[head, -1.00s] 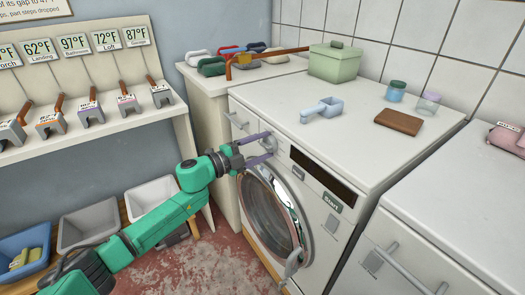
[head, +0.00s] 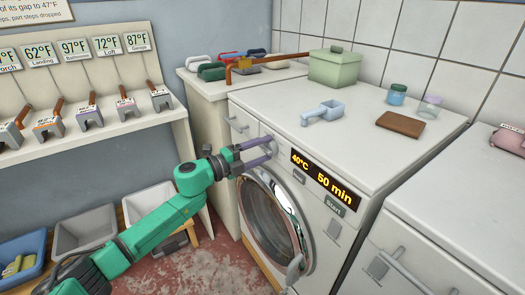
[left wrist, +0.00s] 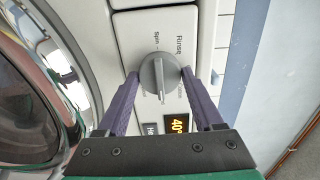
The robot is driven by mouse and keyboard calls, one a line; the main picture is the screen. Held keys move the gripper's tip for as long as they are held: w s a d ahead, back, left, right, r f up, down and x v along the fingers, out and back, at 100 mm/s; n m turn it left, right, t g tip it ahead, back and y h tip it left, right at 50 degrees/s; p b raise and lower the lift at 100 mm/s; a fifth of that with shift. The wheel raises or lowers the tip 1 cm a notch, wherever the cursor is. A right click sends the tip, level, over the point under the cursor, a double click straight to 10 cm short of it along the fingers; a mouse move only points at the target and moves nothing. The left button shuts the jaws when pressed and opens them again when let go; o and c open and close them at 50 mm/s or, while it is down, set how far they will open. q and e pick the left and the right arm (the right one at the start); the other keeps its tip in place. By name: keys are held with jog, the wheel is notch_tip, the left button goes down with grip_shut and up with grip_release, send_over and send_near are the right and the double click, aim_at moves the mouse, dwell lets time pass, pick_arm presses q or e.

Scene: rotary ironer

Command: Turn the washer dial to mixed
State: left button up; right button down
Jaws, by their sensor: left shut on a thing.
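The washer (head: 300,225) stands in the middle of the head view. Its lit display (head: 325,182) reads 40°C and 50 min. My left gripper (head: 268,148) reaches the front panel from the left. In the left wrist view its purple fingers (left wrist: 161,76) are shut on the round grey dial (left wrist: 155,68), one on each side. The dial's pale pointer line faces the bottom of that view, toward the gripper. The words Spin and Rinse show above the dial; another label beside the right finger is too small to read. My right gripper is not in view.
The round glass door (head: 268,220) is below the dial. A blue scoop (head: 322,111), brown wallet (head: 400,124), two jars and a green box (head: 335,66) stand on top. A shelf (head: 95,135) with tagged tools and floor bins are at left.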

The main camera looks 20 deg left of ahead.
pick_arm(q)
jog(key=o, duration=1.4)
jog(key=shift+c, duration=0.2)
jog(key=shift+s+a, duration=0.1)
jog(key=shift+s+a+f, duration=0.1)
jog(key=shift+s+a, duration=0.1)
jog(key=shift+a, duration=0.05)
jog(key=b+v, duration=0.2)
jog(key=v, duration=1.1)
jog(key=shift+s, duration=0.3)
jog(key=shift+a, duration=0.1)
